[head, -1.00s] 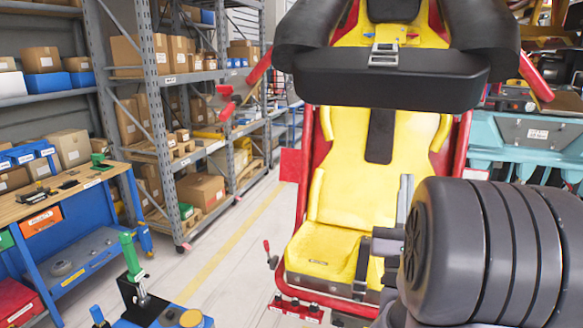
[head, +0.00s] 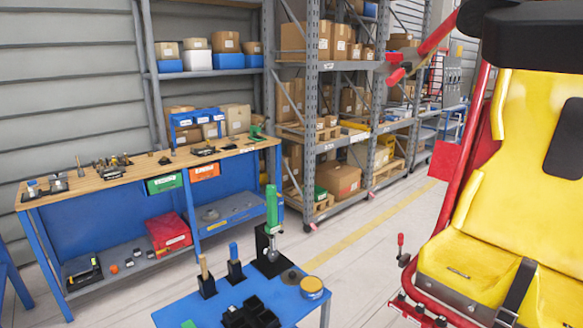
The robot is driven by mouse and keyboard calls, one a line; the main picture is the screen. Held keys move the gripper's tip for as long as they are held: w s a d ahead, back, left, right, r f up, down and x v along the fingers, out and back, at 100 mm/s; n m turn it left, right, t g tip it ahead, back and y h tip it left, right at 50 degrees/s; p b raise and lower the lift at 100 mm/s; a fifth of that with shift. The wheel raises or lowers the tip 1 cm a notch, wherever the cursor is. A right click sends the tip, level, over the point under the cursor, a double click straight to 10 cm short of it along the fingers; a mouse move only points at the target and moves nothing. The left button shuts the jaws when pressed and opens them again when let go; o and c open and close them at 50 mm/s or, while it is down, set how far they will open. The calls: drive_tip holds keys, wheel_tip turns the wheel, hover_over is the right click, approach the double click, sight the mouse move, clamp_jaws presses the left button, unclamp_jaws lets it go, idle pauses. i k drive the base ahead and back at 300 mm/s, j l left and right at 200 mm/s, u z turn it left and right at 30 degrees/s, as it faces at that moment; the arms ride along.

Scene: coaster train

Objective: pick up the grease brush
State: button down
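A small blue-topped cart (head: 228,302) stands in the lower middle of the head view. On it, a tool with a wooden handle (head: 203,268) stands upright in a black holder. A blue-handled tool (head: 233,252) stands in a second black holder, and a green-handled tool (head: 271,210) stands in a taller one. I cannot tell for sure which is the grease brush, as any bristles are hidden; the wooden-handled tool may be it. A round tin with a yellow lid (head: 312,286) sits at the cart's right edge. My gripper is not in view.
A black tray (head: 249,314) lies on the cart's front. A workbench (head: 110,187) with tools stands behind, left. Shelving with boxes (head: 312,110) lines the back. A yellow coaster seat (head: 510,190) in a red frame stands right. Floor (head: 350,262) between cart and seat is clear.

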sight(202, 260)
drive_tip(key=z, duration=1.3)
drive_tip(key=u, duration=2.3)
drive_tip(key=z, duration=2.6)
drive_tip(key=u, duration=2.55)
drive_tip(key=j, duration=0.25)
drive_tip(key=i+j+z, duration=0.1)
drive_tip(key=i+j, duration=0.05)
drive_tip(key=j, duration=0.1)
